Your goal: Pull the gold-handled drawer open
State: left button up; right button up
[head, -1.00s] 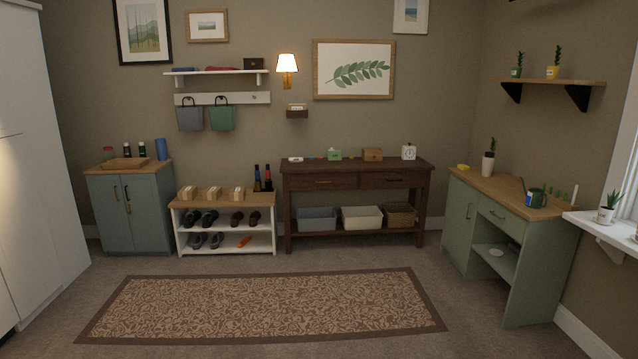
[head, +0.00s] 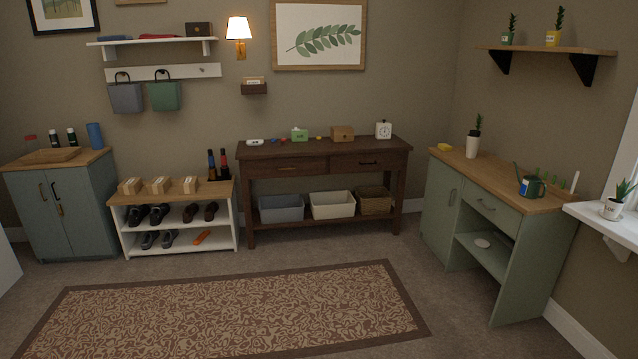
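A dark wooden console table (head: 243,192) stands against the back wall. It has two drawers side by side under its top. The left drawer (head: 265,171) has a thin gold-coloured handle (head: 288,168) and looks closed. The right drawer (head: 350,165) has a dark handle (head: 368,163) and also looks closed. Neither of my grippers is in view.
A patterned rug (head: 230,315) lies on open floor before the table. A shoe bench (head: 122,226) stands left of it, and a green desk (head: 520,240) stands to the right. Bins, including a white one (head: 332,205), sit on the table's lower shelf.

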aim_at(274, 167)
jog(key=i, duration=2.4)
jog(key=l+z, duration=0.05)
jog(key=l, duration=0.05)
